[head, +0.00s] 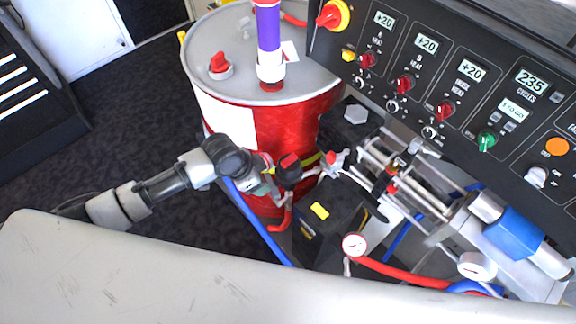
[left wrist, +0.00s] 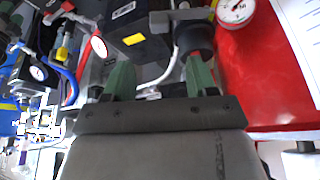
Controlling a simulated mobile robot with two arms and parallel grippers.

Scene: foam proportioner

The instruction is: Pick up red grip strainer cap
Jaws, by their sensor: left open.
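A red-topped cap (head: 289,161) on a dark strainer body shows in the head view, in front of the red and white drum. My left gripper (head: 268,178) is just to its left, with green fingers close to the strainer. In the left wrist view my left gripper (left wrist: 157,72) is open, with a gap between the green fingers and nothing clearly held. A dark round fitting (left wrist: 194,38) lies just beyond the right fingertip; I cannot tell whether it is the strainer or its cap. My right gripper is not in view.
The drum (head: 325,125) stands behind the strainer. A control panel (head: 450,80) overhangs at the upper right. Pump rods, a pressure gauge (head: 355,245), red hose (head: 405,275) and blue hoses crowd the right. The dark floor (head: 110,140) at left is clear.

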